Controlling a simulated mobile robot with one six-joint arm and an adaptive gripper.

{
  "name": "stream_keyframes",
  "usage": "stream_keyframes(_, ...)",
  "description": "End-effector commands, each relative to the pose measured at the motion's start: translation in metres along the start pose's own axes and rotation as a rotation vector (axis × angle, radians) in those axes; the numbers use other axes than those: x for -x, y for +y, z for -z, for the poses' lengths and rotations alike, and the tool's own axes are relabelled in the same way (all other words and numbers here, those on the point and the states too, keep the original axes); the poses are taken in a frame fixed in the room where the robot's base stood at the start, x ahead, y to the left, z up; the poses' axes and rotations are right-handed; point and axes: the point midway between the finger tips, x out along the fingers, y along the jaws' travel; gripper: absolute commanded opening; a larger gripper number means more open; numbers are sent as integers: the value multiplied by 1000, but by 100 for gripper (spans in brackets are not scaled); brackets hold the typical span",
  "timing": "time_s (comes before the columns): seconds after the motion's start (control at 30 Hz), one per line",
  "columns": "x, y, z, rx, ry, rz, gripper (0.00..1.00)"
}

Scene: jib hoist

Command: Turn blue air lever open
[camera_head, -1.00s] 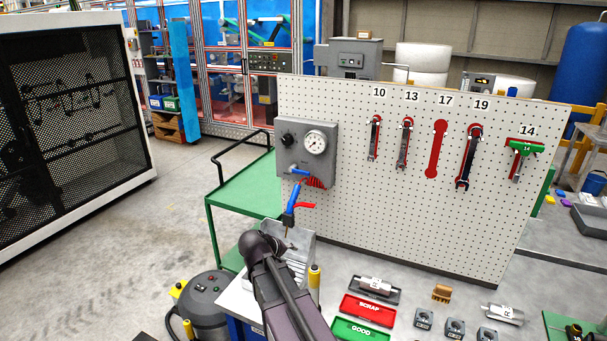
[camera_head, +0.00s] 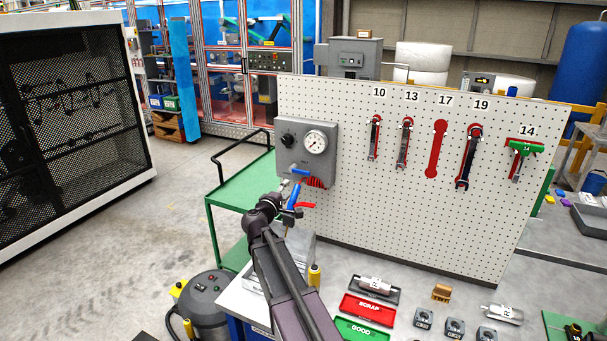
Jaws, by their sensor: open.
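The grey air panel (camera_head: 326,136) is fixed at the left end of the pegboard, with a round gauge and a black knob. The blue air lever (camera_head: 300,172) sticks out at its lower left edge, lying roughly level, with red striped coils just below and right of it. My gripper (camera_head: 284,185) is open, small in the picture and partly hidden by my wrist. It is just below and left of the blue lever. I cannot tell whether it touches the lever.
A blue part (camera_head: 294,196) with a red handle (camera_head: 305,205) hangs below the panel, close to my wrist. The pegboard (camera_head: 390,200) holds several wrenches. A green cart (camera_head: 240,197) stands left. Red and green trays (camera_head: 367,310) lie on the bench.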

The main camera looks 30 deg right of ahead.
Motion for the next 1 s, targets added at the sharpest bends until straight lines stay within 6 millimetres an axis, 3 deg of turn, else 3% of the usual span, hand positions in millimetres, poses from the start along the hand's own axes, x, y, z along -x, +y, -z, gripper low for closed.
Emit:
stream_keyframes(0.47,-9,0,0,-2,-2,2,57)
stream_keyframes(0.67,-30,0,1,-2,-3,2,57)
stream_keyframes(1.0,-81,-1,1,-2,-3,2,57)
